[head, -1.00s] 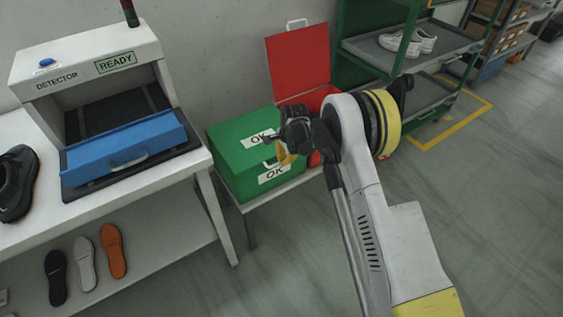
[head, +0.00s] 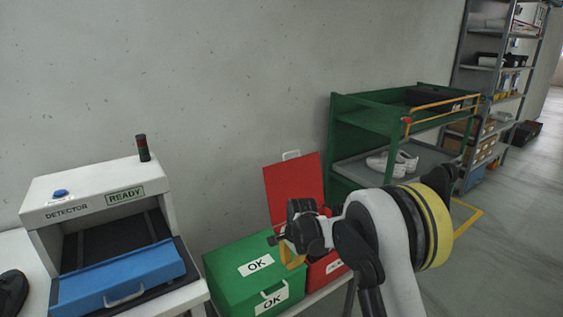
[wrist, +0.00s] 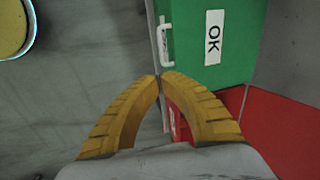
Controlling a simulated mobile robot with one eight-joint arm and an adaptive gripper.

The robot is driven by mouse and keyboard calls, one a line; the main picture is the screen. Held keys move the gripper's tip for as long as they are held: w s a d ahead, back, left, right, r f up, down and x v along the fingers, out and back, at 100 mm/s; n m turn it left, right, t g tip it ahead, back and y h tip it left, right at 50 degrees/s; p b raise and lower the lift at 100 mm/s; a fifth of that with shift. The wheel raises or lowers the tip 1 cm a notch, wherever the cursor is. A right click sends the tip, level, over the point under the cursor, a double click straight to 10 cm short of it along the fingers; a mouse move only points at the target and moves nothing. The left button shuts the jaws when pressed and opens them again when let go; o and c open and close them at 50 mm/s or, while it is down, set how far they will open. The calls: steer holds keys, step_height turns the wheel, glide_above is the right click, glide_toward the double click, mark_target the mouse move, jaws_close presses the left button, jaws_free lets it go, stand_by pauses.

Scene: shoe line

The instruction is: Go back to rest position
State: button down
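My gripper (head: 291,254) is in front of the green box marked OK (head: 240,277) and the red box in the head view. In the wrist view its two yellow fingers (wrist: 160,78) meet at their tips, with nothing seen between them. The wrist view also shows part of the green box (wrist: 190,45) with its white handle, beyond the fingers. My arm hides part of the red box (head: 323,270).
A detector (head: 100,205) marked READY, with a blue flap, stands at the left. The red box's lid (head: 293,190) is raised. A green rack (head: 345,150) holding white shoes (head: 392,163) stands behind, on the right. Open floor lies at the right.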

steer(key=s+d+r+n+t, duration=0.1)
steer(key=s+d+r+n, duration=0.15)
steer(key=s+r, duration=0.35)
steer(key=s+d+r+n+t, duration=0.1)
steer(key=s+d+r, duration=0.35)
steer(key=r, duration=0.35)
steer(key=s+d+r+n, duration=0.2)
steer(key=s+d+r, duration=0.1)
steer(key=s+r, duration=0.3)
steer(key=s+d+n+t, duration=0.1)
steer(key=s+d+n, duration=0.1)
steer(key=s, duration=0.8)
steer(key=s+d+r+n+t+h, duration=0.1)
steer(key=s+d+n, duration=0.2)
steer(key=s, duration=0.6)
steer(key=shift+s+d+r+t, duration=0.3)
steer(key=shift+s+d+t, duration=0.1)
steer(key=shift+d, duration=0.35)
